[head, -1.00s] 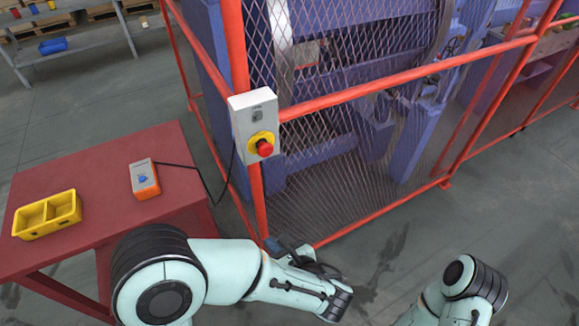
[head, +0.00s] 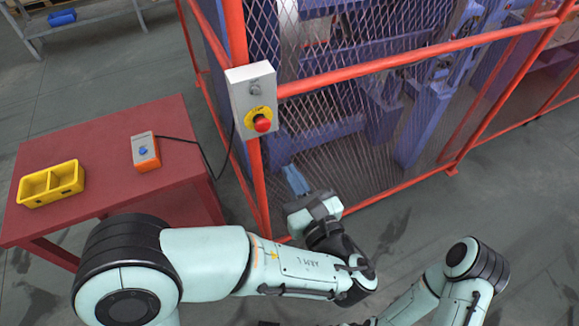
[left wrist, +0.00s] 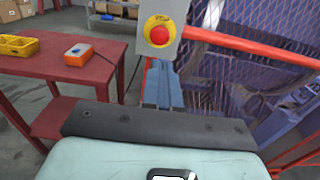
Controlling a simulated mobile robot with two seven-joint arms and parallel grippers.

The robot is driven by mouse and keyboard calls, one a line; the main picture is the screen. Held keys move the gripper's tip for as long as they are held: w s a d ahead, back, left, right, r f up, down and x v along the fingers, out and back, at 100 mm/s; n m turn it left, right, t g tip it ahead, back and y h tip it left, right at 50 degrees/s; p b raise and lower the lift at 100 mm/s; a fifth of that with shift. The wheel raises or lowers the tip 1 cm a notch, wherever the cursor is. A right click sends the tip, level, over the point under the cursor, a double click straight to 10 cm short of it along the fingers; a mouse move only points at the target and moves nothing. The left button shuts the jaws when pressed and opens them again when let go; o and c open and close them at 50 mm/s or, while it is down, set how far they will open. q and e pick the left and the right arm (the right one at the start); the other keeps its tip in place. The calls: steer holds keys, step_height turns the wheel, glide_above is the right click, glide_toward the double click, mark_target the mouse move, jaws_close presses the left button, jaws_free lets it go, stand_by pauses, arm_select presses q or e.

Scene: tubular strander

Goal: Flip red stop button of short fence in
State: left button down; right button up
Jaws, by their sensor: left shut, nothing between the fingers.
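The red stop button (head: 262,123) sits on a yellow round plate on the front of a grey control box (head: 240,95), fixed to the corner post of the red fence. It also shows in the left wrist view, where the red button (left wrist: 159,35) is near the top. My left gripper (head: 294,178) is below and to the right of the button, apart from it, its blue fingers pointing up. The fingers (left wrist: 163,88) also show below the box in the left wrist view, shut and empty. My right gripper is out of view.
Red fence rails and wire mesh (head: 330,165) enclose a blue machine. A red table (head: 100,150) at left holds a yellow bin (head: 50,186) and an orange box with a blue button (head: 145,151). A dark cable runs from the box towards the post.

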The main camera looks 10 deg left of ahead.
mark_target(264, 127)
arm_select(q)
steer(key=p+x, duration=0.1)
steer(key=x, duration=1)
steer(key=shift+w+a, duration=0.25)
steer(key=shift+w, duration=0.05)
